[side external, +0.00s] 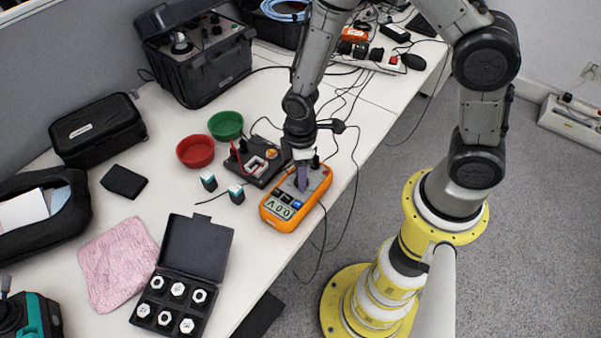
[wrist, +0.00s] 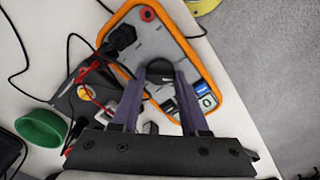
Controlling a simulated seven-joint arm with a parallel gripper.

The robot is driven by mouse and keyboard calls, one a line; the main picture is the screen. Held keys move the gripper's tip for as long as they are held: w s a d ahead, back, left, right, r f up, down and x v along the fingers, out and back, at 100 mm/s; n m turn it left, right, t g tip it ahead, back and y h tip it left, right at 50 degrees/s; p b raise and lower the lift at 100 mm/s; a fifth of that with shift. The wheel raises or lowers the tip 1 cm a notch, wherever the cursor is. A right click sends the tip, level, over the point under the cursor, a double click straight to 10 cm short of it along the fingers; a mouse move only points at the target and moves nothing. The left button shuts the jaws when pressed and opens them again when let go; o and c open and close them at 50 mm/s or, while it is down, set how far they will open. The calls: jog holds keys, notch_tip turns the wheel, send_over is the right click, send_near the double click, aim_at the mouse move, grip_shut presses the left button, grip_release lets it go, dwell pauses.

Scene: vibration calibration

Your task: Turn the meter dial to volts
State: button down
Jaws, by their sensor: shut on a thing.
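The orange-rimmed meter (side external: 284,211) lies flat on the white table near its right edge. Its display faces the front of the table and appears lit with digits. It also shows in the wrist view (wrist: 150,45). The round black dial (wrist: 159,72) sits on its grey face. My gripper (side external: 301,183) points down over the meter, and in the wrist view its two purple fingers (wrist: 158,80) are closed on either side of the dial. The dial is hidden behind the fingers in the side view, and its pointer setting cannot be read.
A dark device (side external: 259,162) with red and black leads stands just behind the meter. Red (side external: 195,151) and green (side external: 226,125) bowls are further left. Small sensor blocks (side external: 236,194) and a case of nuts (side external: 176,300) lie left of the meter. Cables hang over the table edge.

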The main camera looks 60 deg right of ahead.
jog(key=shift+m, duration=0.5)
jog(key=shift+c, duration=2.1)
grip_release()
notch_tip(320, 180, up, 14)
